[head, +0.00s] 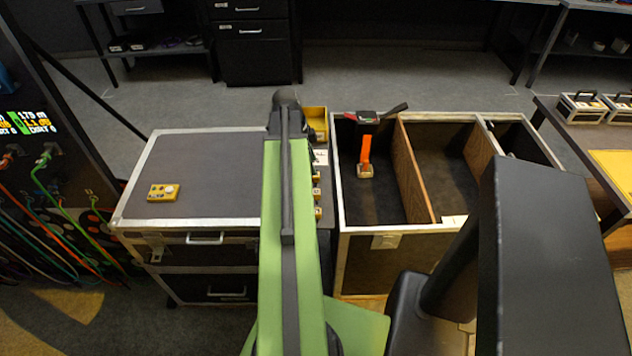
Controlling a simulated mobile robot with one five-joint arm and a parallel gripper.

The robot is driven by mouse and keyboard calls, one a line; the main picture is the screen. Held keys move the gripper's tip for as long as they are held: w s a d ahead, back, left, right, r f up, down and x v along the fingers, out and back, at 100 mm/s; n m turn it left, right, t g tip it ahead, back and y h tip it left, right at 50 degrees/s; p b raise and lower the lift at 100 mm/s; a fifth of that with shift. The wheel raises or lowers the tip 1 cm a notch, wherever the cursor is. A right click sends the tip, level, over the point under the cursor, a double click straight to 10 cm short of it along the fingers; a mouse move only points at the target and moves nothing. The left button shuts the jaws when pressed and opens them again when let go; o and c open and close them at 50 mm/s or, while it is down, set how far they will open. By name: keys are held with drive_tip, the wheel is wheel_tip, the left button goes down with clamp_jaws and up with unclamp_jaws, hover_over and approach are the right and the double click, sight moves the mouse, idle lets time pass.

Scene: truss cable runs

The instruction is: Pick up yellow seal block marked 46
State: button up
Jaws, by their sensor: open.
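Several small yellowish blocks with pale faces stand in a row just right of my green arm, including a rear block (317,176), a middle block (317,194) and a front block (318,212). They are partly hidden by the arm. Their markings are too small to read, so I cannot tell which is marked 46. My arm reaches up the middle of the head view, and its far end hides what lies behind it. I cannot make out my gripper's fingers.
A yellow bin (316,117) stands behind the blocks. A grey-topped case (215,165) on the left carries a yellow box with a knob (163,192). An open divided case (345,232) on the right holds an orange-and-black item (366,152). Cables hang at far left.

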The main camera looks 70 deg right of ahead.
sight(316, 181)
drive_tip(key=b+x, duration=0.4)
drive_tip(key=x, duration=0.1)
drive_tip(key=shift+a+f+b, duration=0.1)
drive_tip(key=shift+f+b, duration=0.05)
drive_tip(key=shift+b, duration=0.25)
drive_tip(key=shift+r, duration=0.2)
drive_tip(key=shift+c, duration=0.3)
clamp_jaws()
